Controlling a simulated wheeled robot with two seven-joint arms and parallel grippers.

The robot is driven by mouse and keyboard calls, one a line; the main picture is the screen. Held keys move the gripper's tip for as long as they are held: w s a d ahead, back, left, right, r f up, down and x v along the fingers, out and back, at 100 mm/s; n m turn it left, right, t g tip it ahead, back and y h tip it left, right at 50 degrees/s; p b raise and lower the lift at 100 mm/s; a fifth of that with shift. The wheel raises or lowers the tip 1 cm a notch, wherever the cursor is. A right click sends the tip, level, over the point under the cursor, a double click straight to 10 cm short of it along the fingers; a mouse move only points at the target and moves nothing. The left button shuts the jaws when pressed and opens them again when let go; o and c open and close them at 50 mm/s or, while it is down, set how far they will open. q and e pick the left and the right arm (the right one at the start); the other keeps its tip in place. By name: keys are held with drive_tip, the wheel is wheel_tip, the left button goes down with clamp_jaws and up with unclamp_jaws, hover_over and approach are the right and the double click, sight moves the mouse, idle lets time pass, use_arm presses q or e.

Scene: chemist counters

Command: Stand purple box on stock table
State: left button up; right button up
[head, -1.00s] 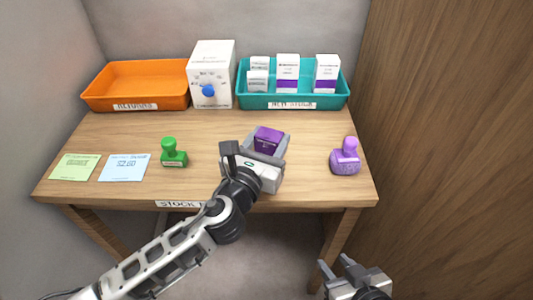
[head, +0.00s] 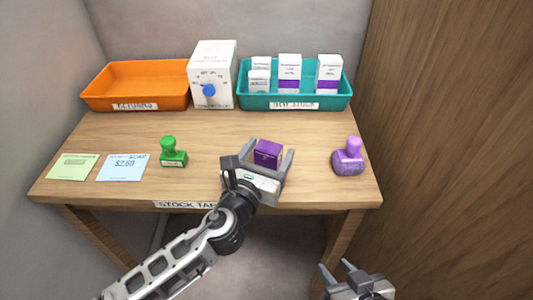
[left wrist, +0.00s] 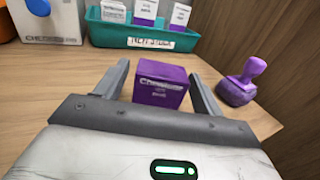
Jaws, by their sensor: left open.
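The purple box (head: 267,154) stands upright on the wooden stock table (head: 215,135), right of the table's middle. My left gripper (head: 267,158) is open, with a finger on either side of the box. In the left wrist view the purple box (left wrist: 161,85) sits between the spread fingers, with a gap beside it. Its lower edge is partly hidden behind the gripper body. My right gripper (head: 344,270) is below the table's front right, empty, with its fingers apart.
A green stamp (head: 173,152) stands left of the gripper and a purple stamp (head: 348,157) to the right. Behind are an orange tray (head: 137,86), a white box with a blue knob (head: 212,74) and a teal tray (head: 294,102) holding several cartons. Two notes lie at left.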

use_arm(q)
drive_tip(key=shift+r, duration=0.2)
drive_tip(key=v, duration=1.2)
